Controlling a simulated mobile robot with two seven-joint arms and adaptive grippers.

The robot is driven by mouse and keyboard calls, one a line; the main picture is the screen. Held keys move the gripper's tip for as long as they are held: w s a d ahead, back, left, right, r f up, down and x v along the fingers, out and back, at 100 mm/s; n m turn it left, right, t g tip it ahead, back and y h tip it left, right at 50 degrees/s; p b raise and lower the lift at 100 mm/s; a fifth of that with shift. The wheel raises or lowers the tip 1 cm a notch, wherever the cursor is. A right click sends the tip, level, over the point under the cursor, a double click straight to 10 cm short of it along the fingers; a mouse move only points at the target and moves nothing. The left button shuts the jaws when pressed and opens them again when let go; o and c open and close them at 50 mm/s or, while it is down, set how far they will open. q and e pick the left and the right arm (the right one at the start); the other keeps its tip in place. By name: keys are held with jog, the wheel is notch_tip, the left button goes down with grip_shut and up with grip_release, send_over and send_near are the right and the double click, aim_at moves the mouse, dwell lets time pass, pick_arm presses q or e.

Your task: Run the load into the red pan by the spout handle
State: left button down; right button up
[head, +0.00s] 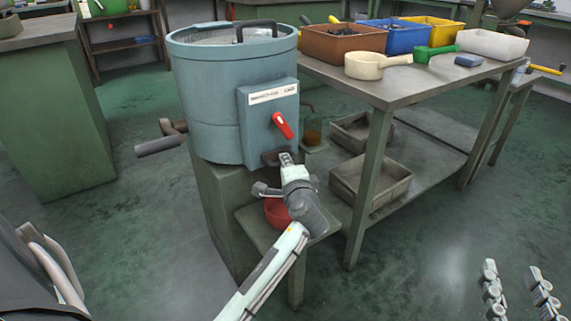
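A blue-grey round tub machine (205,105) stands left of centre, with a box-shaped front panel. A red lever handle (283,125) slants down from that panel. A dark spout mouth (270,158) shows under it. The red pan (276,212) sits on a low shelf below the spout, partly hidden behind my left wrist; its contents are hidden. My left gripper (286,160) is at the spout mouth, just below the red handle and apart from it. Its fingers are too small to read. My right gripper (516,288) is low at the right, fingers spread, with nothing between them.
A crank handle (160,145) juts left from the machine. Front floor is clear.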

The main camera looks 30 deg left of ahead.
dwell(0.4)
pick_arm(q)
jog(key=d, duration=0.1)
jog(key=s+d, duration=0.1)
jog(key=d, duration=0.1)
jog(key=shift+s+d+p, duration=0.2)
jog(key=shift+s+p, duration=0.05)
jog(key=shift+p, duration=0.15)
pick_arm(e)
jog(key=shift+g+h, duration=0.6)
jog(key=shift+g, duration=0.3)
jog(key=f, duration=0.1)
jog(key=d+f, duration=0.2)
jog(key=f, duration=0.1)
pick_arm(q)
jog(key=c, duration=1.9)
grip_release()
jog(key=shift+d, duration=0.1)
